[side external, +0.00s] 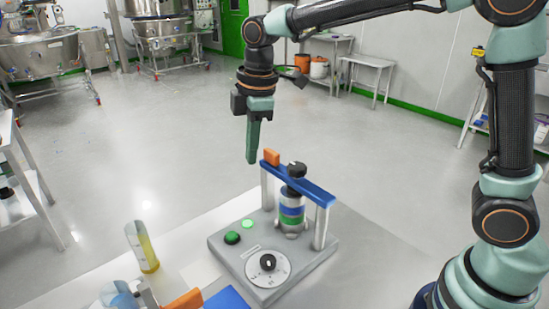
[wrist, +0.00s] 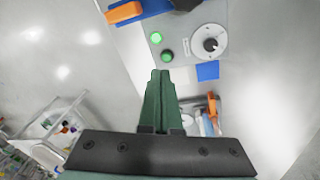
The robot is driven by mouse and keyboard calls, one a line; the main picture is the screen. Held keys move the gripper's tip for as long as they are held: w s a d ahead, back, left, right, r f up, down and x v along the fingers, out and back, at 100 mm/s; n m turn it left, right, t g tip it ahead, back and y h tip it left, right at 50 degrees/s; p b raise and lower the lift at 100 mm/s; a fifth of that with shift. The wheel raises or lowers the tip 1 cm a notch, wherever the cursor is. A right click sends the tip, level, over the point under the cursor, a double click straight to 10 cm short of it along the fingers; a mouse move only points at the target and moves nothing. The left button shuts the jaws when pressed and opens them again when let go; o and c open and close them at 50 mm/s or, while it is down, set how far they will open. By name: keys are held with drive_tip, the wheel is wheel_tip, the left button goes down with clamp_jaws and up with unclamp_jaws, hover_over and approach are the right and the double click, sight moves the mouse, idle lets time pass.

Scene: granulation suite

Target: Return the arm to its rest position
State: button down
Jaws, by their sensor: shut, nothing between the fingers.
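My gripper (side external: 252,160) hangs pointing down in the side external view, in the air near the back left of a grey device. Its green fingers are closed together with nothing between them; they also show in the wrist view (wrist: 160,75). The grey device (side external: 222,254) stands on the table with a blue crossbar (side external: 318,193) on two posts. The bar has an orange block (side external: 271,157) at its left end. My gripper appears apart from the bar. A banded bottle (side external: 291,213) with a black top is at the bar.
The device carries a dial (side external: 268,268) and green buttons (side external: 247,225). A tilted cylinder with yellow liquid (side external: 147,252), a blue item (side external: 226,299) and an orange piece (side external: 184,300) are at the front. A shelf (side external: 38,190) stands at left. Open floor lies behind the table.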

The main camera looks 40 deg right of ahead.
drive_tip(key=s+d+r+m, duration=0.1)
drive_tip(key=s+d+m, duration=0.1)
drive_tip(key=s+d+r+m+t, duration=0.1)
drive_tip(key=s+d+m, duration=0.1)
drive_tip(key=d, duration=0.1)
drive_tip(key=s+d+r+m+t, duration=0.1)
drive_tip(key=s+d+m, duration=0.1)
drive_tip(key=shift+s+d+r, duration=0.15)
drive_tip(key=shift+s+r, duration=0.1)
drive_tip(key=shift+s, duration=0.05)
drive_tip(key=s+d+f+m+t, duration=0.1)
drive_tip(key=s+d+m+t, duration=0.1)
drive_tip(key=s+d+m, duration=0.3)
drive_tip(key=shift+s+d+f+m, duration=0.2)
drive_tip(key=shift+s+f+m, duration=0.2)
drive_tip(key=shift+s+m, duration=0.85)
drive_tip(key=shift+w, duration=0.1)
idle(5.2)
